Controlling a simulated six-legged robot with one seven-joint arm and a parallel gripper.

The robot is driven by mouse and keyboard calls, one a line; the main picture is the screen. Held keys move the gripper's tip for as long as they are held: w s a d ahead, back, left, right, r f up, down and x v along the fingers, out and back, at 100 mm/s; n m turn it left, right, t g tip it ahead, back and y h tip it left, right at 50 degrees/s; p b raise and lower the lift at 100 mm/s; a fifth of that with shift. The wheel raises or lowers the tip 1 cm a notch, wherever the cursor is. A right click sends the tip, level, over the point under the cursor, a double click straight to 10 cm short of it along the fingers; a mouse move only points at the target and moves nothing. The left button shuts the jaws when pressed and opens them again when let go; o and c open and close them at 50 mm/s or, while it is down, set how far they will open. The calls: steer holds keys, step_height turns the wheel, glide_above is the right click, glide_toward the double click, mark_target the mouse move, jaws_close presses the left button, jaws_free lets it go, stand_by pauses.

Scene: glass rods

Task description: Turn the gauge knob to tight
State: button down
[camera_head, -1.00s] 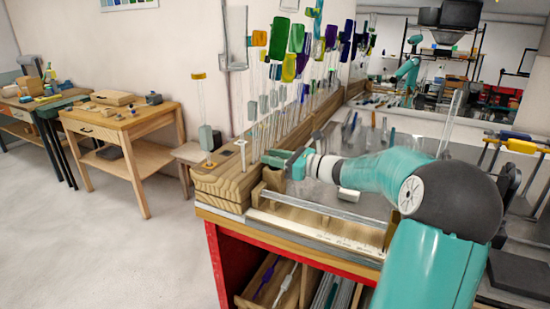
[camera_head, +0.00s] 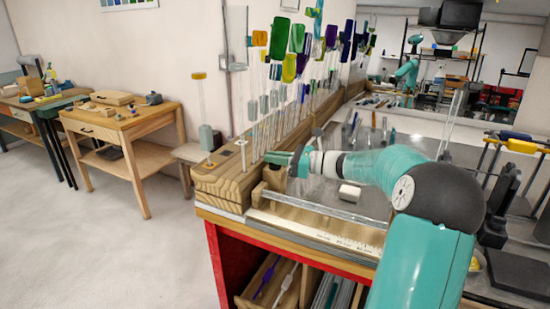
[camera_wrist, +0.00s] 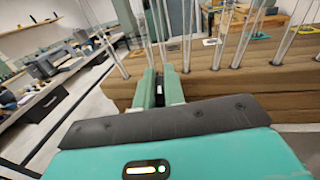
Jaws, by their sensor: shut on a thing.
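My gripper (camera_head: 297,162) is at the front end of the long wooden rod rack, above a small wooden block on the bench (camera_head: 273,177). In the wrist view its two green fingers (camera_wrist: 160,86) are close together, pointing at the side of the rack (camera_wrist: 215,80). They are shut on what seems to be the gauge knob, but the fingers hide it, so its shape and setting cannot be read. The rack (camera_head: 222,180) holds upright glass rods with coloured tags.
A ruler strip (camera_head: 315,230) runs along the front edge. Several glass rods (camera_wrist: 195,35) stand close to my fingers. A wooden side table (camera_head: 120,118) stands apart at left, with open floor before it.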

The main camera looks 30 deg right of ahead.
steer(key=n+g+y, duration=0.2)
steer(key=g, duration=0.1)
steer(key=n+g+y, duration=0.2)
steer(key=n+g, duration=0.1)
steer(key=shift+w+f+g+y, duration=0.1)
steer(key=shift+g+y, duration=0.3)
steer(key=shift+n+g+y, duration=0.7)
steer(key=shift+n+g, duration=1.6)
steer(key=shift+g, duration=1.3)
steer(key=c, duration=1.5)
jaws_free()
